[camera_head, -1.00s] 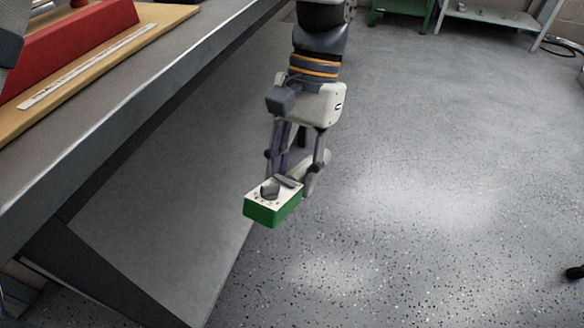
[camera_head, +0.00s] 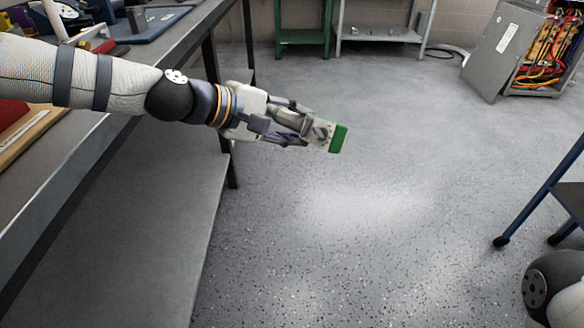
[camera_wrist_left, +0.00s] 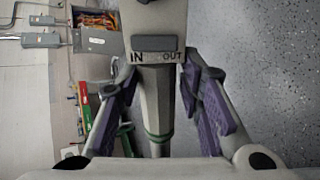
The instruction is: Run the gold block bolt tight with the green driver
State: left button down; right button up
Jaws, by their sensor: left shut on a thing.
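My left gripper (camera_head: 297,122) is shut on the green driver, holding it in the air above the floor. The driver's green base (camera_head: 338,138) points right in the head view, away from the wrist. In the left wrist view the driver's grey body (camera_wrist_left: 158,85) with IN and OUT marks lies between the purple-padded fingers (camera_wrist_left: 160,105). A green ring shows near its lower end. An open electrical cabinet (camera_head: 492,55) with orange and red wires stands at the upper right. I cannot make out the gold block bolt in it. My right gripper is out of view.
A long grey workbench (camera_head: 165,60) runs along the left beneath my left arm. A green-legged table (camera_head: 303,38) and a pale table (camera_head: 382,36) stand at the back wall. A blue-legged stand (camera_head: 545,195) is at the right. The speckled floor between is open.

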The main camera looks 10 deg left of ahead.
pick_arm(q)
jog(key=a+r+n+t+y, duration=0.4)
jog(key=a+r+y, duration=0.2)
jog(key=a, duration=0.3)
jog(key=w+a+r+n+t+y+p, duration=0.1)
jog(key=a+r+n+t+y, duration=0.4)
jog(key=a, duration=0.5)
jog(key=shift+w+a+r+n+y, duration=0.2)
jog(key=shift+a+r+n+y, duration=0.1)
jog(key=shift+r+y, duration=0.75)
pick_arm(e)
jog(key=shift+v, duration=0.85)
pick_arm(q)
jog(key=shift+f, duration=0.1)
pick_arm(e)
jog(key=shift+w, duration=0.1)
